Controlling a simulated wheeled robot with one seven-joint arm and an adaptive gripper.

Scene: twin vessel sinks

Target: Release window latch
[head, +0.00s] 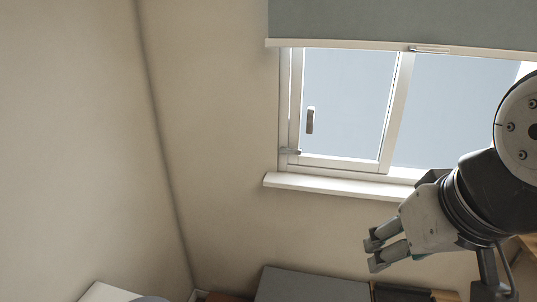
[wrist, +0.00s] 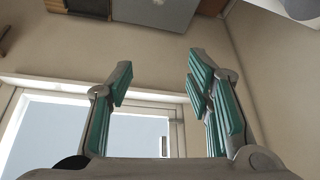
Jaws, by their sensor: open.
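The white-framed window (head: 344,104) is in the upper right of the head view, and part of it shows at the lower left of the wrist view (wrist: 78,122). A small upright grey-brown handle (head: 310,120) shows near its left side; it also shows in the wrist view (wrist: 164,147). I cannot tell which one is the latch. My gripper (head: 373,253) is open and empty, appearing below the sill and pointing left. Its two green-padded fingers (wrist: 160,62) are apart, touching neither fitting.
A white sill (head: 335,187) runs under the window. A grey-blue blind (head: 400,22) covers its top. A grey flat-topped object (head: 310,286) and dark items (head: 410,293) lie at the bottom. The wall left of the window is bare.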

